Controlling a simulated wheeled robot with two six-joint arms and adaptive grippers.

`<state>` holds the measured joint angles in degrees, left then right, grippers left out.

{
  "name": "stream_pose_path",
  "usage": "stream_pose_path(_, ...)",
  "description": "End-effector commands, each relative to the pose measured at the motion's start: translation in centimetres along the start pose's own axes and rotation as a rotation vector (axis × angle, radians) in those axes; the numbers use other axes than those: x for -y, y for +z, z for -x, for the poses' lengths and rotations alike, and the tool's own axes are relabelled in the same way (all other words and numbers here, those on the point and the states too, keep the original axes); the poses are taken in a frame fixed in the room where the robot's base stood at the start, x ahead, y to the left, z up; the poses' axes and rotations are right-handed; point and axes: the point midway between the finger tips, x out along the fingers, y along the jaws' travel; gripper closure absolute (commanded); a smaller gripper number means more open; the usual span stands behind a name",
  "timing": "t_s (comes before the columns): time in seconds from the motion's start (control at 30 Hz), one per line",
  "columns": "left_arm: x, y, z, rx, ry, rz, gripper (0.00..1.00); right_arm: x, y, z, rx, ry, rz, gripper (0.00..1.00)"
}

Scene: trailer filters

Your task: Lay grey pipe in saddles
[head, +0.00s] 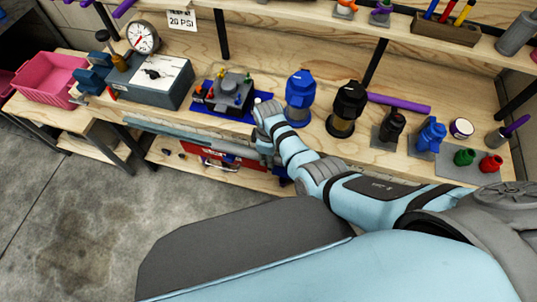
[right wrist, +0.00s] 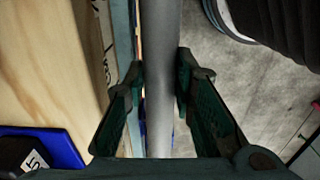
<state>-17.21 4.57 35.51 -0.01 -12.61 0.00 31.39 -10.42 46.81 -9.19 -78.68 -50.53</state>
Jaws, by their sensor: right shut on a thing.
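The grey pipe (right wrist: 161,60) runs lengthwise through the right wrist view, between the two dark green fingers of my right gripper (right wrist: 160,85). The fingers are shut on it. In the head view my right gripper (head: 268,152) is at the bench's front edge, partly hidden by my own wrist. Pale grey-blue bars run along that edge to its left; I cannot tell clearly which of them is the pipe. The saddles cannot be made out in either view. My left gripper is not in view.
The wooden bench (head: 350,157) holds a blue filter housing (head: 300,98), a black one (head: 346,108), a grey box with a gauge (head: 150,80) and a blue tray (right wrist: 55,145). A pink basket (head: 50,80) stands at left. A red toolbox (head: 215,160) sits below. The floor at left is clear.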

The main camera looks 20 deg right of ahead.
Motion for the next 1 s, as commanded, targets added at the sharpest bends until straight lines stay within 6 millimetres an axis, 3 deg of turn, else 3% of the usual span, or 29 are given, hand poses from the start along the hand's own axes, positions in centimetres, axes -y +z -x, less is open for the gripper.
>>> stream_pose_path(0.47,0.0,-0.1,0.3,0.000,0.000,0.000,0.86,0.0,0.0,0.0,0.000,0.000,0.000,1.00)
stream_pose_path(1.0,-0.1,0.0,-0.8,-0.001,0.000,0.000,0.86,0.0,0.0,-1.3,-0.001,0.001,0.000,1.00)
